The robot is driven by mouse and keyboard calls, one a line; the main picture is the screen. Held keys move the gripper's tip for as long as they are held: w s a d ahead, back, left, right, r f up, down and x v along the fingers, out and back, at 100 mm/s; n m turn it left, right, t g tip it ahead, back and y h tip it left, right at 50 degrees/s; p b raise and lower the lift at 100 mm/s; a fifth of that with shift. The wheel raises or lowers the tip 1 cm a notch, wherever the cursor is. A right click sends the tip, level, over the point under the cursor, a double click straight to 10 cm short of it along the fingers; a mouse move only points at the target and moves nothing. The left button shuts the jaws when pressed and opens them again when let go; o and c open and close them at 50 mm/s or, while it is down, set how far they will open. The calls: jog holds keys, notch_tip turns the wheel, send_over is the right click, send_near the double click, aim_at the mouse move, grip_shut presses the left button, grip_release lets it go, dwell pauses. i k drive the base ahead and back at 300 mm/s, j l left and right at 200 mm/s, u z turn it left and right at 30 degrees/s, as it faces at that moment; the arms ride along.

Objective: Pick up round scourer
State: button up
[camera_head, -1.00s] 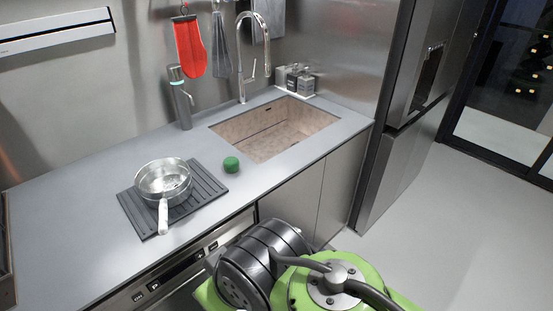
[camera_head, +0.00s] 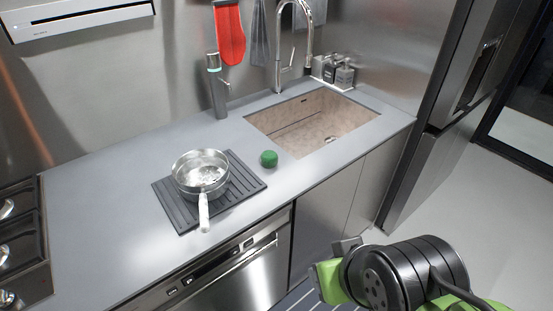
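The round scourer (camera_head: 268,159) is a small green puck on the grey counter, between the black ribbed mat and the sink. It stands apart from both. My arm shows at the lower right, in front of the counter and below its top. My gripper's fingers cannot be made out in the head view, so its opening is hidden.
A metal pan (camera_head: 201,173) with a pale handle stands on the ribbed mat (camera_head: 247,181), left of the scourer. The sink (camera_head: 322,117) with a tall faucet (camera_head: 281,60) lies behind right. A dark dispenser (camera_head: 216,90) stands by the wall. A stove (camera_head: 22,250) is far left.

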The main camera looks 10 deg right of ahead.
aim_at(268, 159)
jog(key=i+l+u, duration=0.15)
jog(key=u, duration=0.3)
jog(key=i+l+u, duration=0.2)
jog(key=u, duration=0.25)
jog(key=i+l+u, duration=0.15)
jog(key=l+u, duration=0.15)
jog(key=u, duration=0.15)
jog(key=l+u, duration=0.3)
jog(key=u, duration=0.15)
jog(key=i, duration=0.05)
